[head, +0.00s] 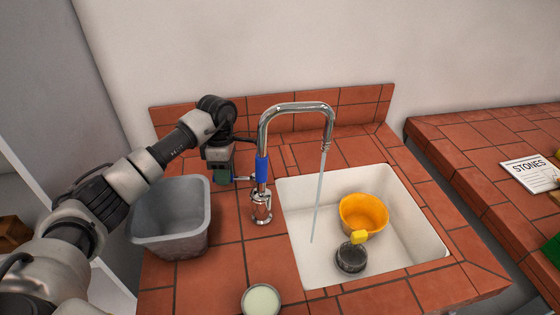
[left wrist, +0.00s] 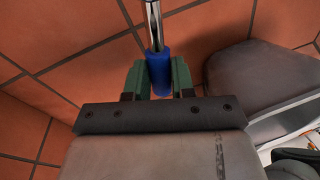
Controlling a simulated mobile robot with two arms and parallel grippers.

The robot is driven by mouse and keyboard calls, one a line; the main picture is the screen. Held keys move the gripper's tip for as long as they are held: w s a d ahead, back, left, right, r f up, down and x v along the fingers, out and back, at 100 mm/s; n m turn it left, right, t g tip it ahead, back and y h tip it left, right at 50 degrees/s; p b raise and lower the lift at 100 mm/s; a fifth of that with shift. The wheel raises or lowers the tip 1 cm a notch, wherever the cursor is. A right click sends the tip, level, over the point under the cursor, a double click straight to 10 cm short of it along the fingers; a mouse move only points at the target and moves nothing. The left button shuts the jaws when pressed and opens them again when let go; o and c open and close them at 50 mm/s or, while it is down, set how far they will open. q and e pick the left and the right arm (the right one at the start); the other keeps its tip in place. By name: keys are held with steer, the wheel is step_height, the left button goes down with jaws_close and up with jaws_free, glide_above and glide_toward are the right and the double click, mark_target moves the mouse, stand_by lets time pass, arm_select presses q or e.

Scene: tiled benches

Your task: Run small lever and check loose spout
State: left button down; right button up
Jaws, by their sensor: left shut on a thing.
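A chrome tap has a tall bent spout (head: 297,107) with a blue sleeve (head: 262,168) low on its upright. A thin stream of water (head: 319,195) falls from its outlet into the white sink (head: 430,240). The small chrome lever (head: 243,179) sticks out left from the tap body. My left gripper (head: 223,174) points down at the lever's outer end. In the left wrist view, its green fingers (left wrist: 159,77) stand either side of a blue-covered end (left wrist: 159,72) of a chrome rod, seemingly the lever, and are shut on it. My right gripper is out of view.
A grey tub (head: 170,222) stands left of the tap, close beside my arm. The sink holds an orange bowl (head: 364,214) and a dark round object (head: 350,259) with a yellow top. A pale-filled cup (head: 261,299) stands in front. A STONES sign (head: 530,174) lies on the right bench.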

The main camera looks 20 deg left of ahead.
arm_select(q)
steer(key=shift+w+a+f+m+b, duration=0.15)
steer(key=shift+w+m+b, duration=0.3)
steer(key=shift+m, duration=0.25)
steer(key=shift+w, duration=0.1)
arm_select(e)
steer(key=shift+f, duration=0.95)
arm_select(q)
steer(key=shift+w+m+y+b, duration=0.3)
steer(key=shift+w+m+b, duration=0.3)
steer(key=shift+m+b, duration=0.25)
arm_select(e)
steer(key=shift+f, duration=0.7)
arm_select(q)
steer(key=shift+s, duration=0.1)
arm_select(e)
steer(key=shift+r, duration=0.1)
